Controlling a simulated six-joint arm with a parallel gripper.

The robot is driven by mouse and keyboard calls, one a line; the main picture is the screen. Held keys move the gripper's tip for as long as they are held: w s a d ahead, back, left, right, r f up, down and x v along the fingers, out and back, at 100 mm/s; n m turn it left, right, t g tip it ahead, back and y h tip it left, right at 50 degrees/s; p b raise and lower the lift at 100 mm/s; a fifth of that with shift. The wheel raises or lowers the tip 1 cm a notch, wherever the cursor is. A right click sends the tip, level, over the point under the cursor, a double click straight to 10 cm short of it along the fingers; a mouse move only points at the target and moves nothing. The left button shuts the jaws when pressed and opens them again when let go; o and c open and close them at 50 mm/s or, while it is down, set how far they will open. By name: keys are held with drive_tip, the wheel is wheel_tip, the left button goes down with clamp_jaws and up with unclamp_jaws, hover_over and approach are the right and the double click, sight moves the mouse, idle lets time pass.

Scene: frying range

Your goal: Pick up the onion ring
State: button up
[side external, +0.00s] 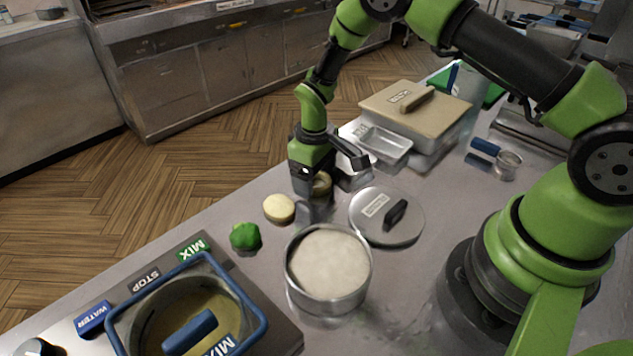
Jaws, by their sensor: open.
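The onion ring appears to be the small pale brown round piece (321,185) on the steel counter, partly hidden by my gripper. My gripper (315,187) is low over the counter, right at this piece, with its jaws open. One dark finger is at the piece's left side; I cannot tell whether it touches. A pale yellow round piece (279,208) lies to the left and nearer the camera, apart from the gripper. A green piece (245,236) lies further left.
A steel pot of white batter or flour (328,264) stands in front. A round lid with a black handle (387,216) lies to the right. Behind are an empty metal tray (382,143) and a beige-lidded container (415,104). A blue-rimmed mixer basin (187,310) is front left.

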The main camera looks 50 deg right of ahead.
drive_tip(key=shift+f, duration=0.15)
drive_tip(key=c, duration=0.5)
wheel_tip(320, 180, up, 9)
drive_tip(key=r+n, duration=0.1)
drive_tip(key=n, duration=0.5)
hover_over(324, 275)
drive_tip(key=shift+f, duration=4.55)
